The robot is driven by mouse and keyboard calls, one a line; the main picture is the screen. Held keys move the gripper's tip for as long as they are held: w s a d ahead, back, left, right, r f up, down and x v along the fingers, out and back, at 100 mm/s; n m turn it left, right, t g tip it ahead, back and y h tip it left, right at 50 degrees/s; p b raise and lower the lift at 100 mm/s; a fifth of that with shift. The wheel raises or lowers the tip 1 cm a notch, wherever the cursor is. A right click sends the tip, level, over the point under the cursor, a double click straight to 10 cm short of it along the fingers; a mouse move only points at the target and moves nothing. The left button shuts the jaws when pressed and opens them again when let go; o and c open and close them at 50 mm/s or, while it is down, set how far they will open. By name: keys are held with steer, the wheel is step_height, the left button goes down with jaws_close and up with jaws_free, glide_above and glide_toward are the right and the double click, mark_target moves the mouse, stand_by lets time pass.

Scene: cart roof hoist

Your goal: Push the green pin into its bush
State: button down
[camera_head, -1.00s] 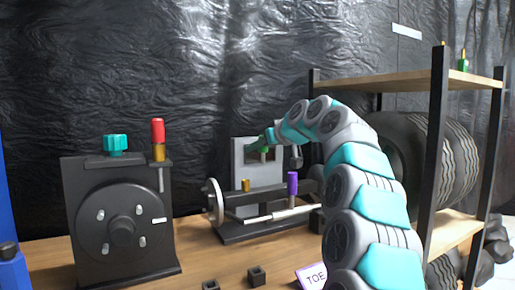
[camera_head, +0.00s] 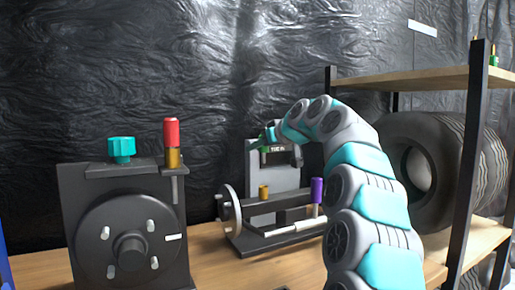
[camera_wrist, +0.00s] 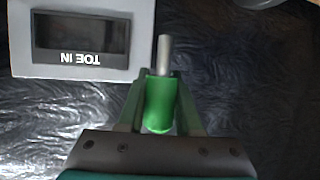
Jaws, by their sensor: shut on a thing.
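The green pin (camera_wrist: 160,103) has a green handle and a grey metal shank. My gripper (camera_wrist: 160,78) is shut on its handle, with green fingers on both sides and the shank sticking out beyond them. In the head view my gripper (camera_head: 268,140) and the green pin (camera_head: 264,150) are small, in front of the grey panel. A brass bush (camera_head: 263,192) stands on the dark fixture below my gripper, with a visible gap between them. Whether it is the green pin's bush I cannot tell.
The grey panel (camera_wrist: 85,72) reads TOE IN. A purple pin (camera_head: 316,190) stands on the fixture. A red pin (camera_head: 171,130) sits in another brass bush (camera_head: 173,157) on the dark hub stand (camera_head: 95,190), beside a teal knob (camera_head: 121,147). A shelf with tyres (camera_head: 415,165) stands right.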

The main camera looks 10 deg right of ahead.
steer(key=shift+f+b, duration=2.25)
steer(key=shift+f, duration=0.5)
steer(key=shift+f+b, duration=2)
steer(key=shift+f, duration=0.2)
steer(key=c, duration=0.5)
jaws_free()
steer(key=shift+s+r, duration=0.1)
steer(key=v, duration=0.7)
steer(key=shift+s+d, duration=0.15)
steer(key=shift+s, duration=0.1)
steer(key=shift+r, duration=0.1)
